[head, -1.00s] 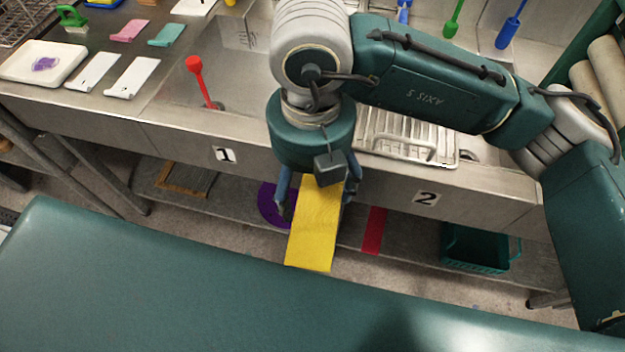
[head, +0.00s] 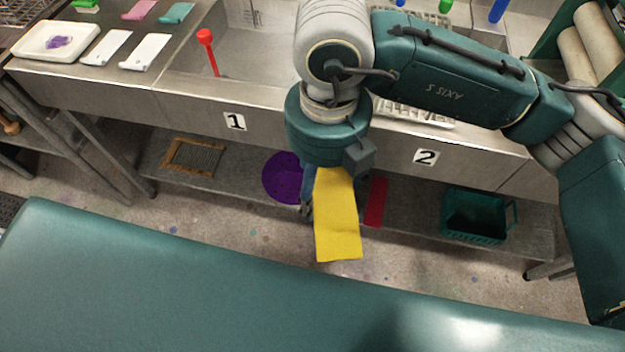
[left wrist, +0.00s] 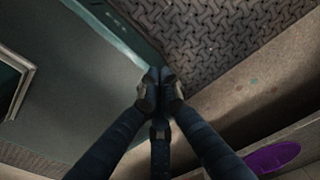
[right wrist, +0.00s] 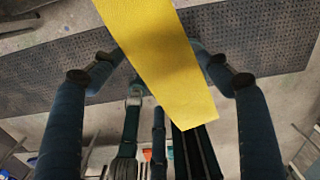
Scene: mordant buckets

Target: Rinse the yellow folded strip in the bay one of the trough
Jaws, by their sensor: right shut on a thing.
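The yellow folded strip (head: 338,225) hangs from my right gripper (head: 330,200) in front of the trough's front wall. My right gripper is shut on it, and the strip partly hides the fingers in the head view. In the right wrist view the strip (right wrist: 165,55) passes between the fingers. Bay one (head: 250,70) of the trough is behind and left of my right arm, above the label 1 (head: 234,121); my arm hides part of it. My left gripper (left wrist: 160,75) shows only in the left wrist view, its fingertips together and empty.
A red-headed stick (head: 208,50) leans in bay one. A white tray (head: 30,52) and two white cards (head: 107,47) lie on the left counter. A metal rack (head: 425,115) sits in bay two. The lower shelf holds a purple disc (head: 282,178) and a green basket (head: 470,225).

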